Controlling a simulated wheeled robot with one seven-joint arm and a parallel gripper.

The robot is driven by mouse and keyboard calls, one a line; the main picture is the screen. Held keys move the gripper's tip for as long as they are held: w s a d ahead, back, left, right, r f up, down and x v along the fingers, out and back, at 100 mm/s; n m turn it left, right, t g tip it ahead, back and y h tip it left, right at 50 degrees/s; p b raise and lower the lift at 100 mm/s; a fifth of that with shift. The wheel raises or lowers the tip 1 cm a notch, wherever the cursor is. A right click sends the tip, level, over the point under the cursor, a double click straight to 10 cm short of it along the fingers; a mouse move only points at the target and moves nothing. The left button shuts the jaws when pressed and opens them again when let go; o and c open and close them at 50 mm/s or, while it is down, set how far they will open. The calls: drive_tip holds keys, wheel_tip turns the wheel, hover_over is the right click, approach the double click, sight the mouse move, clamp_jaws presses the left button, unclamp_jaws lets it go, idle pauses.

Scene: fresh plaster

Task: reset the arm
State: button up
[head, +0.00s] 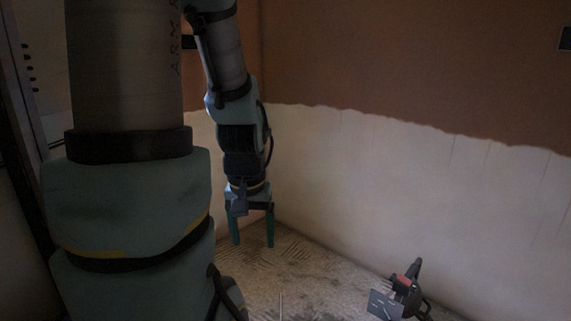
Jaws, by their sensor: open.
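My arm fills the left of the head view, with a thick upper part near the camera and a thinner forearm reaching down behind it. My gripper (253,243) hangs at the end, pointing down near the corner of the room. Its two green fingers are apart and nothing shows between them. It appears to be above the floor, though the exact height is hard to tell.
A tool with a flat grey plate and a red and black body (406,290) lies on the patterned floor (290,270) at lower right. The walls (400,170) are pale below and brown above, meeting behind my gripper. Dark fixtures stand at the far left.

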wheel_tip(320, 180, up, 24)
drive_tip(key=p, duration=2.1)
drive_tip(key=shift+p, duration=0.35)
